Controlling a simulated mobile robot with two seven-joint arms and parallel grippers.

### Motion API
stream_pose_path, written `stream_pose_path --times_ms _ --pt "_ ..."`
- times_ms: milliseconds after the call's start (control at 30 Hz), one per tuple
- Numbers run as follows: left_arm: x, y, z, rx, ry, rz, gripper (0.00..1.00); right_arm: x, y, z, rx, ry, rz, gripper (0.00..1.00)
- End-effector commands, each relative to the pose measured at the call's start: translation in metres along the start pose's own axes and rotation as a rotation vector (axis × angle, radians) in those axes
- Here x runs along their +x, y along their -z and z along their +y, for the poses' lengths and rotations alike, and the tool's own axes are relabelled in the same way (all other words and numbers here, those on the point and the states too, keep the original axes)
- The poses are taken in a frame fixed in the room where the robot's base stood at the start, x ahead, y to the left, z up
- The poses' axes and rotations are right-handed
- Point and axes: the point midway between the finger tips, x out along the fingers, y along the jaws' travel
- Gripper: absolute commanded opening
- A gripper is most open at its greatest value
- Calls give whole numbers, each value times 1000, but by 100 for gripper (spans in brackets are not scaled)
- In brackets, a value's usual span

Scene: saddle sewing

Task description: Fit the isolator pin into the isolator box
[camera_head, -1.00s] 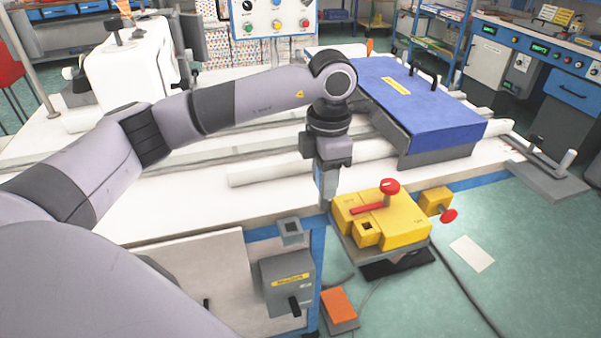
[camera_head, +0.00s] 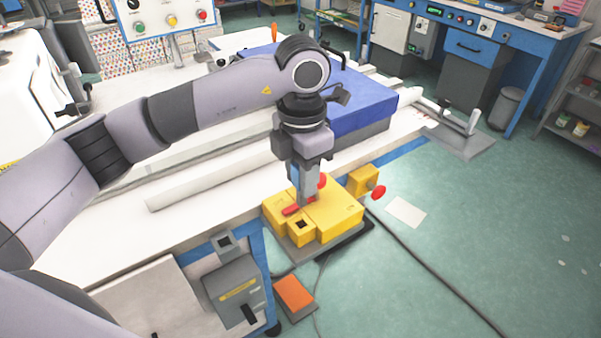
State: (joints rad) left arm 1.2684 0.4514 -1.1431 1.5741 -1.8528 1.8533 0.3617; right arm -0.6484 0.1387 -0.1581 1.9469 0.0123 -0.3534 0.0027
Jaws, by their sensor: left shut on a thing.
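The yellow isolator box (camera_head: 335,212) sits on a dark plate by the front edge of the white table. It has a square socket (camera_head: 302,224) at its near side and a red lever with a knob, partly hidden behind my gripper. My left gripper (camera_head: 306,192) points down over the box's left part, close to the red lever. It is shut on a slim thing, taken to be the isolator pin, which the fingers mostly hide. I cannot tell whether the tip touches the box. My right gripper is not in view.
A yellow block with a red knob (camera_head: 365,181) stands right of the box. A grey switch box (camera_head: 236,292) is on the table's front, with an orange pedal (camera_head: 294,292) beside it. A blue-covered case (camera_head: 358,108) lies behind. The green floor to the right is mostly open.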

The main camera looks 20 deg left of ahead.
Motion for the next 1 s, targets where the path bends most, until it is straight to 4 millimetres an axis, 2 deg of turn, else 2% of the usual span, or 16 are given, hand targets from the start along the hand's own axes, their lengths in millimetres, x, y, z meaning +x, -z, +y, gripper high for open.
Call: stream_pose_path --times_ms 600,1000 --pt "47 0 0 0 0 -1 0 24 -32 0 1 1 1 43" --pt "50 0 0 0 0 -1 0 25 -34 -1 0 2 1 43"
